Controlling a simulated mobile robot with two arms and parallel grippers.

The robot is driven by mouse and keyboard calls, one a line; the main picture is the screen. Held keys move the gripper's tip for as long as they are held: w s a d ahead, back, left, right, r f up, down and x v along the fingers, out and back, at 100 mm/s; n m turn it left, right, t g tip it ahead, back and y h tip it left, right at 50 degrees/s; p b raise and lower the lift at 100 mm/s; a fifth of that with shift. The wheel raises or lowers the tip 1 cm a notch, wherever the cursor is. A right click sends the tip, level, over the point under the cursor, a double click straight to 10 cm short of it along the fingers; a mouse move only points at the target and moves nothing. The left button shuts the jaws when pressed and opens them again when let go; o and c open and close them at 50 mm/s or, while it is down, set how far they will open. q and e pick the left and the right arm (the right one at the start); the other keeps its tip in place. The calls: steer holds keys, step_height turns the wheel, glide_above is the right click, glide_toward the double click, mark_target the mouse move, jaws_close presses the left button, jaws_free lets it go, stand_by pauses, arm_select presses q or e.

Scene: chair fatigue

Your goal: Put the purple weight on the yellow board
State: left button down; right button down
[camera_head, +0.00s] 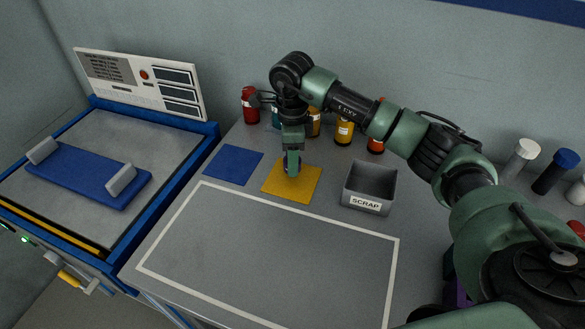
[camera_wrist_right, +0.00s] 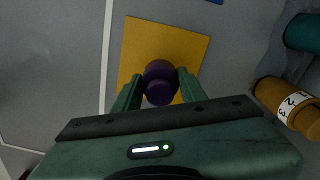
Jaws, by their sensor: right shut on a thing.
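The yellow board (camera_head: 306,187) lies flat on the grey table, right of a blue board. My right gripper (camera_head: 292,168) points down over the yellow board. In the right wrist view the gripper (camera_wrist_right: 159,88) is shut on the purple weight (camera_wrist_right: 160,81), with a finger on each side of it. The yellow board (camera_wrist_right: 170,37) shows behind and around the weight there. I cannot tell whether the weight touches the board. In the head view the weight is mostly hidden by the gripper. My left gripper is not in view.
The blue board (camera_head: 233,165) lies to the left. A grey SCRAP bin (camera_head: 370,185) stands right of the yellow board. Several coloured bottles, including a red one (camera_head: 250,105), stand along the back. A white-outlined area (camera_head: 270,250) in front is clear.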

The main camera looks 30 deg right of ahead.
steer(key=shift+f, duration=1.85)
steer(key=shift+f, duration=0.1)
steer(key=c, duration=0.8)
jaws_free()
step_height(320, 180, up, 12)
steer(key=shift+r+b, duration=0.1)
steer(key=shift+b, duration=0.5)
